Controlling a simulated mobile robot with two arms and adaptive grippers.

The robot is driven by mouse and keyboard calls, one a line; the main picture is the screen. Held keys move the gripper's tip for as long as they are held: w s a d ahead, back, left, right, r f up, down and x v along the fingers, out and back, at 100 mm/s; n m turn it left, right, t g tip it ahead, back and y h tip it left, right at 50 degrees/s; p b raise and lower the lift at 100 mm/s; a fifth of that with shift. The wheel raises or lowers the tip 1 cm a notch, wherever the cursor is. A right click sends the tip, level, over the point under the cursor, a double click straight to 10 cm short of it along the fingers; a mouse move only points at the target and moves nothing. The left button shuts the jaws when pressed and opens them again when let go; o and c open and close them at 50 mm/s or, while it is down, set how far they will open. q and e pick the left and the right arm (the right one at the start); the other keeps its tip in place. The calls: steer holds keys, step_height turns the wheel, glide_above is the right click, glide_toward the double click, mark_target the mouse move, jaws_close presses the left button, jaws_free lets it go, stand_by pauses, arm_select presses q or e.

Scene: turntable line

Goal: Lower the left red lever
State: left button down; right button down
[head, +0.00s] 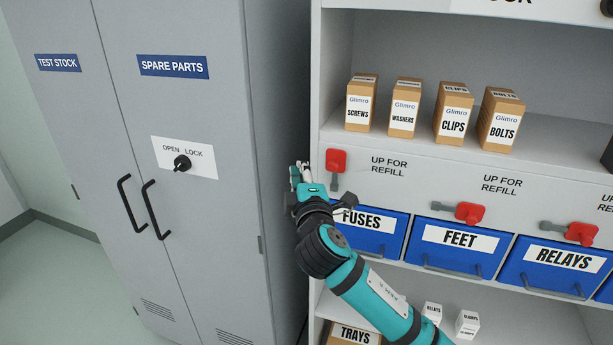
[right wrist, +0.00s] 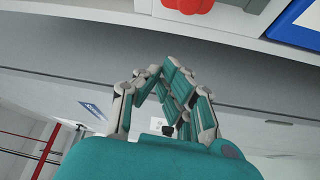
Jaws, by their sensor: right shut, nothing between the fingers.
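The left red lever (head: 336,160) is on the shelf panel above the FUSES bin, pointing up with its red handle above a grey stem. Part of its red handle also shows at the top edge of the right wrist view (right wrist: 190,4). My right gripper (head: 303,176) is just left of the lever, at about its height, by the shelf's left edge. Its fingers are shut and empty. In the right wrist view the fingertips (right wrist: 160,72) come together below the lever. My left gripper is not in view.
Red levers over the FEET bin (head: 470,212) and RELAYS bin (head: 582,233) lie sideways. My right arm covers part of the FUSES bin (head: 375,230). A grey cabinet (head: 210,240) stands close on the left. Small boxes (head: 453,118) stand on the shelf above.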

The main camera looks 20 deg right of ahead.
mark_target(334, 174)
steer(key=d+p, duration=0.1)
steer(key=w+d+p, duration=0.1)
steer(key=d+p, duration=0.1)
steer(key=d, duration=0.1)
steer(key=shift+w+f, duration=0.25)
steer(key=shift+w, duration=0.1)
steer(key=shift+a, duration=0.15)
